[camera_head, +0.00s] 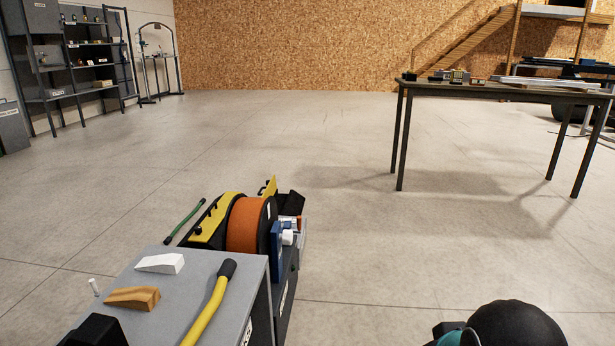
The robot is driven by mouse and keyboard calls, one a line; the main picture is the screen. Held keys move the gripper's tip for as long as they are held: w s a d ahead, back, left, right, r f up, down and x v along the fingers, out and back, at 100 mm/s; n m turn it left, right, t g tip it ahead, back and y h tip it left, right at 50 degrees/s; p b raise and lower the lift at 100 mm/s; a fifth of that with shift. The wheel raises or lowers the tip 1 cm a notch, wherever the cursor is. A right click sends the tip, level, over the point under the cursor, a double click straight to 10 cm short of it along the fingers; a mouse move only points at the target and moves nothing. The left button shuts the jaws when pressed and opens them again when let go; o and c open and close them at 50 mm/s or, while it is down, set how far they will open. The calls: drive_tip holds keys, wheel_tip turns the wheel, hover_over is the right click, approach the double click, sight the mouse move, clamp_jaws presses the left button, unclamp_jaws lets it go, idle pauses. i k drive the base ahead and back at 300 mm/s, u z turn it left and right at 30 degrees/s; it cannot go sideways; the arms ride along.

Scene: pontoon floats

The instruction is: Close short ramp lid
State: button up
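No part stands out clearly as the short ramp lid, and I cannot tell whether any lid is open or shut. A grey-topped cabinet (180,297) stands at the bottom left. On it lie a white wedge (160,263) and a wooden wedge (133,298), both ramp-shaped. Just behind the cabinet is a unit with an orange drum (246,224) and a sloping yellow-and-black part (214,220). A small yellow upright piece (269,188) stands at its far end. My gripper is not in view; a dark rounded part at the bottom right looks like my arm.
A yellow bar with a black grip (207,308) lies on the cabinet top. A green rod (184,222) is left of the drum unit. A dark table (500,89) stands at the right, shelves (80,62) at the back left. The middle floor is clear.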

sight(270, 190)
drive_tip(key=i, duration=8)
drive_tip(key=u, duration=2.1)
drive_tip(key=i, duration=2.95)
